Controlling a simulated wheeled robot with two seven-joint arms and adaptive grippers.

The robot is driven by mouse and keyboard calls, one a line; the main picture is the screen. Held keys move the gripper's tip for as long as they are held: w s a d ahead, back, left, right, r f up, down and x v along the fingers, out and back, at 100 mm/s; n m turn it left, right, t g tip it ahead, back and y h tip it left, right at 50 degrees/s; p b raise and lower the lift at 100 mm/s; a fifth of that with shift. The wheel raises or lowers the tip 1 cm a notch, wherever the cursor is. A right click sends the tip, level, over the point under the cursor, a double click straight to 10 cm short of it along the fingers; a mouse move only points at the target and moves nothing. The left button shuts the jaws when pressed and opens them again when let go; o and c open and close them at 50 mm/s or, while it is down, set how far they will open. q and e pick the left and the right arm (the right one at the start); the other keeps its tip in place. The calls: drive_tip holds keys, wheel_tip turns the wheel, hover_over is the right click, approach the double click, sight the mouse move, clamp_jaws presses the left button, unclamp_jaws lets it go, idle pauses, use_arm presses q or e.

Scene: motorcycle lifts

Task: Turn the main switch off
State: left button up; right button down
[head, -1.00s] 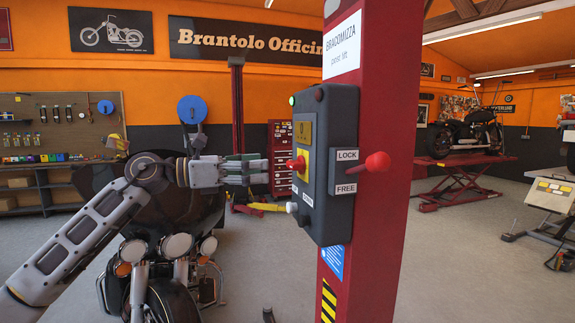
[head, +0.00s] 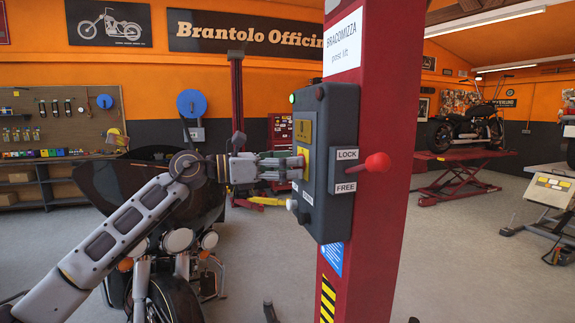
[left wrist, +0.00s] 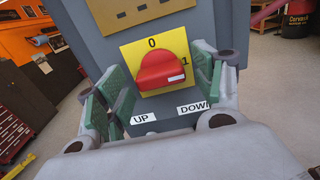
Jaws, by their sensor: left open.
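The main switch is a red rotary knob (left wrist: 161,73) on a yellow plate (left wrist: 147,45) marked 0 at the top and 1 at the right. It sits on the dark grey control box (head: 331,210) of the red lift post. The knob's white mark points right, toward the 1. My left gripper (head: 299,165) is at the box face and hides most of the knob in the head view. In the left wrist view its green-padded fingers (left wrist: 160,88) are open, one on each side of the knob. I cannot tell whether they touch it. My right gripper is not in view.
A red-balled lever (head: 377,162) with LOCK and FREE labels sticks out of the box's right side. UP and DOWN labels (left wrist: 194,107) lie below the knob. A dark motorcycle (head: 165,290) stands behind my left arm. The red post (head: 385,230) stands right of the gripper.

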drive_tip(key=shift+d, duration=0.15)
use_arm(q)
drive_tip(key=c, duration=1)
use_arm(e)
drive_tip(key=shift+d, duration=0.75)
